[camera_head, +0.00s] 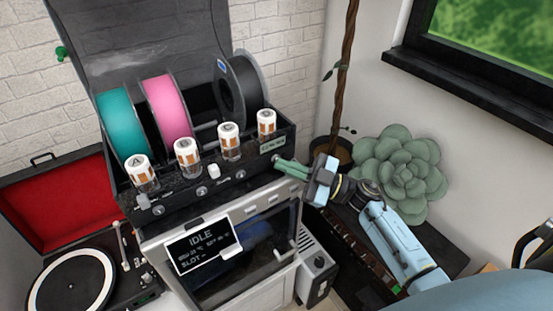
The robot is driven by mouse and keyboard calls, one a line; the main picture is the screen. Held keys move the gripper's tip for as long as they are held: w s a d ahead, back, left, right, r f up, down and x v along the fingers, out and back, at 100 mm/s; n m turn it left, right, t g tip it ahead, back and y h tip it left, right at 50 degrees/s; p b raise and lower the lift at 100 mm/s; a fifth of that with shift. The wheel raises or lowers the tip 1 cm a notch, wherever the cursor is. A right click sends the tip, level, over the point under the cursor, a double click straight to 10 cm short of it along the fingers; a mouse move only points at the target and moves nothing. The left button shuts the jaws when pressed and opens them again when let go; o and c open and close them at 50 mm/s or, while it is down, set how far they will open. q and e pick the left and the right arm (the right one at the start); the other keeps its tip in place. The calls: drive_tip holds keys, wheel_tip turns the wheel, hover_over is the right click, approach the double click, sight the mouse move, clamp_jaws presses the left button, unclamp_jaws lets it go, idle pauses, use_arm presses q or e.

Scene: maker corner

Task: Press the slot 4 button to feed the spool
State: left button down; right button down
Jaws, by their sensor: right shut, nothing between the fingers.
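The open spool box (180,195) stands on top of a printer. It holds a teal spool (121,122), a pink spool (167,107) and, at its right end, a black spool (238,82), with a gap between pink and black. Small round controls line its front face. My right gripper (281,164) is shut and empty, its green fingertips at the right end of that face, just below a small label. The fingertips cover that spot, so the slot 4 button is hidden or cannot be made out, and contact cannot be told. The display (204,246) reads "IDLE" and "SLOT -". My left gripper is out of view.
Several white-capped canisters (187,157) stand along the box's front edge. A succulent (400,175) and a potted stem (345,80) stand right of the box, close to my right arm. A turntable (75,285) in a red-lined case is at left.

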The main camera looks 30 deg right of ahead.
drive_tip(key=shift+w+r, duration=0.25)
drive_tip(key=shift+w, duration=0.1)
idle(1.1)
drive_tip(key=shift+s+p, duration=0.2)
drive_tip(key=shift+p, duration=0.25)
drive_tip(key=shift+f, duration=0.1)
drive_tip(key=shift+s+a, duration=0.1)
drive_tip(key=shift+s, duration=0.05)
drive_tip(key=shift+s+d+p, duration=0.2)
drive_tip(key=shift+s+p, duration=0.6)
drive_tip(key=shift+s, duration=0.7)
drive_tip(key=s+p, duration=0.1)
drive_tip(key=s, duration=0.2)
drive_tip(key=shift+d+f, duration=0.1)
drive_tip(key=shift+f, duration=0.05)
